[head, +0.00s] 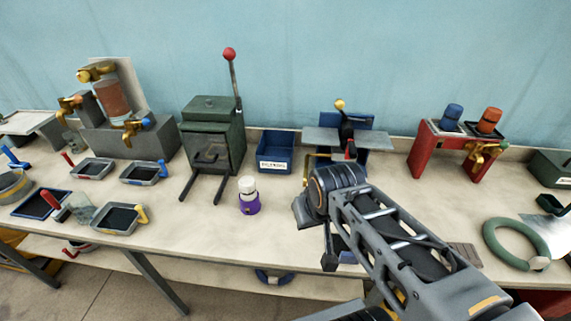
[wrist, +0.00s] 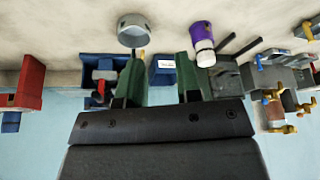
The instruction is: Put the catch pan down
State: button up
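My gripper (head: 316,236) is over the front middle of the bench, partly hidden by my wrist. In the wrist view its two green fingers (wrist: 158,75) stand apart, with nothing held between them. Several shallow grey pans lie on the bench at left, well away from my gripper: one with a red handle (head: 91,169), one with a blue handle (head: 142,174) and one with a yellow handle (head: 115,219). I cannot tell which is the catch pan. A round grey vessel (wrist: 133,36) shows beyond the left finger in the wrist view.
A purple bottle with a white cap (head: 248,197) stands left of my gripper; it also shows in the wrist view (wrist: 203,42). Behind are a green lever press (head: 212,135), a blue bin (head: 275,148) and a red stand (head: 424,150). A green ring (head: 494,243) lies right.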

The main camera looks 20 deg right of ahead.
jog(key=shift+o, duration=0.2)
dwell(0.3)
jog(key=w+d+f+m+g+b, duration=0.2)
jog(key=w+d+f+m+b, duration=0.1)
jog(key=w+d+m, duration=0.3)
jog(key=w+d+f+m+g+b, duration=0.2)
jog(key=w+d+f+m, duration=0.3)
jog(key=w, duration=0.6)
jog(key=shift+w+d+m+b, duration=0.25)
jog(key=shift+d+m+b, duration=0.3)
jog(key=shift+d, duration=0.4)
jog(key=f, duration=1.3)
jog(key=shift+w+a+f+p, duration=0.2)
jog(key=shift+w+f+p, duration=0.1)
jog(key=shift+f, duration=0.1)
